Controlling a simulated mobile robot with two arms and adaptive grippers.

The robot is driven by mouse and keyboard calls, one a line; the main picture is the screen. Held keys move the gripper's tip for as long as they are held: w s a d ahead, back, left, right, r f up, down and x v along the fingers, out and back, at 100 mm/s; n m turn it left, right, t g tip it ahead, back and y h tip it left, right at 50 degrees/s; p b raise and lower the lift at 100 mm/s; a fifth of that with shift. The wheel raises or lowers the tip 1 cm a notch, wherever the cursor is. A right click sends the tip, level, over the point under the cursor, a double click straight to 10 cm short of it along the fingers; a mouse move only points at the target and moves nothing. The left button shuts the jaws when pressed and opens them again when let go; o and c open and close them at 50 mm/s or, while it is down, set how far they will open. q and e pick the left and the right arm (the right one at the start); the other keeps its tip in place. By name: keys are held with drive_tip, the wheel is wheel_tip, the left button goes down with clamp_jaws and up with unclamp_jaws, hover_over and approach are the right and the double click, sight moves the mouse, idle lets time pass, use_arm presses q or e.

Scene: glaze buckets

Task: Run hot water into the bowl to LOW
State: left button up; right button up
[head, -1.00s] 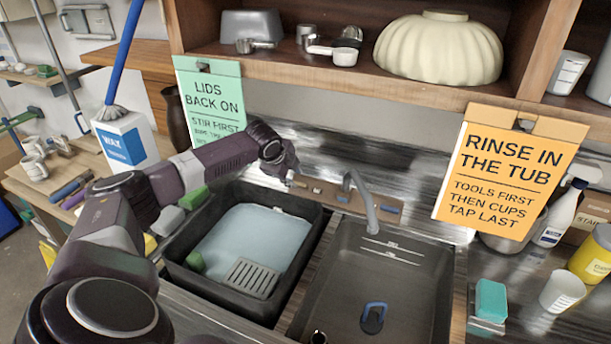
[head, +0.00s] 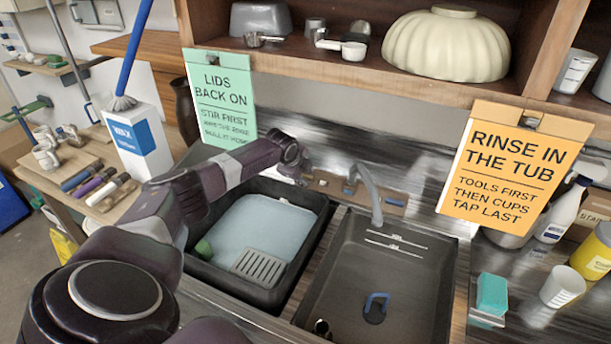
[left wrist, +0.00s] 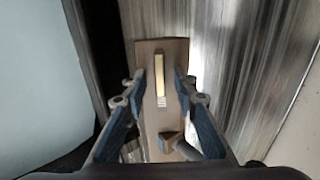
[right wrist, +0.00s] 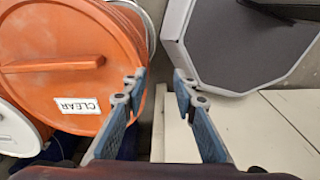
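The bowl is seemingly the dark grey sink (head: 418,285), with two pale lines on its back wall. No water shows in it. A stopper with a blue handle (head: 376,303) is on its floor; I cannot tell how it sits. The grey spout (head: 368,190) curves over the sink from a brown tap panel (head: 394,201), and no stream shows. My left gripper (head: 300,172) is at the panel's left end. In the left wrist view it (left wrist: 161,88) is open, with a pale yellow lever (left wrist: 159,76) between its fingers. My right gripper (right wrist: 159,84) is open and empty.
A black tub (head: 205,272) of pale water with a grey grate (head: 258,268) stands left of the sink. An orange sign (head: 506,165) hangs to the right. A sponge (head: 492,294) and cup (head: 559,287) are right of the sink. An orange lidded bucket (right wrist: 70,65) is below my right gripper.

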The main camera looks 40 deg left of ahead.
use_arm(q)
clamp_jaws()
drive_tip(key=shift+n, duration=0.3)
drive_tip(key=n, duration=0.5)
drive_tip(key=shift+w, duration=0.1)
drive_tip(key=n+p, duration=0.1)
drive_tip(key=n, duration=0.5)
drive_tip(key=shift+a+r+p, duration=0.15)
drive_tip(key=shift+p, duration=0.2)
drive_tip(key=shift+n, duration=0.4)
drive_tip(key=shift+w, duration=0.1)
unclamp_jaws()
